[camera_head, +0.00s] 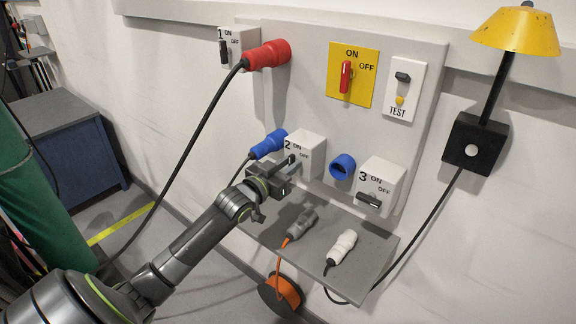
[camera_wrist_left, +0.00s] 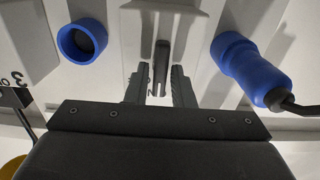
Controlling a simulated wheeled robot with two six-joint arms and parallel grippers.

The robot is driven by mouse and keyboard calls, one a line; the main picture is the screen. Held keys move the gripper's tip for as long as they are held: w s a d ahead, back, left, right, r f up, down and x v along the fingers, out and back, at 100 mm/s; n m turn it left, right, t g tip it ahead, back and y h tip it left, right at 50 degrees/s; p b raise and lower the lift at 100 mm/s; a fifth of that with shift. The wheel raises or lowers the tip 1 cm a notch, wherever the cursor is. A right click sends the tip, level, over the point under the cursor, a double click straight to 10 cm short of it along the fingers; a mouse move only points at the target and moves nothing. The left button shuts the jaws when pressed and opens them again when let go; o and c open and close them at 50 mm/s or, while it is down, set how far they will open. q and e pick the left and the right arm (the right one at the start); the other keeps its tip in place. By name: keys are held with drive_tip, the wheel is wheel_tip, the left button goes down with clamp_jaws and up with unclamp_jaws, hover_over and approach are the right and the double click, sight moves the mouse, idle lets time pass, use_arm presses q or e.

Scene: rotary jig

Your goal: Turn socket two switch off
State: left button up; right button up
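Socket two is a white box (camera_head: 307,148) marked 2, ON and OFF on the grey wall panel. Its dark switch lever (camera_wrist_left: 161,66) shows in the left wrist view, standing roughly in line with my fingers. My left gripper (camera_head: 290,168) is at the front of this box and covers part of it. In the left wrist view, my left gripper (camera_wrist_left: 160,82) is open, with one finger on each side of the lever and a small gap on both sides. The lever's ON label is mostly hidden. My right gripper is out of view.
A blue plug (camera_head: 267,145) is beside socket two; an empty blue socket (camera_head: 342,166) and box three (camera_head: 380,185) are to the right. Below, a grey shelf (camera_head: 338,272) holds a grey plug (camera_head: 302,222) and a white plug (camera_head: 342,246). A red plug (camera_head: 267,54) is above.

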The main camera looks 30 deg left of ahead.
use_arm(q)
clamp_jaws()
drive_tip(key=m+b, duration=0.3)
drive_tip(key=m, duration=0.3)
drive_tip(key=m+b, duration=0.4)
drive_tip(key=m, duration=0.2)
drive_tip(key=m+b, duration=0.3)
drive_tip(key=m, duration=0.2)
drive_tip(key=shift+d+f+m+b, duration=0.3)
drive_tip(key=shift+f+m, duration=0.1)
idle(0.3)
drive_tip(key=shift+o, duration=1.7)
unclamp_jaws()
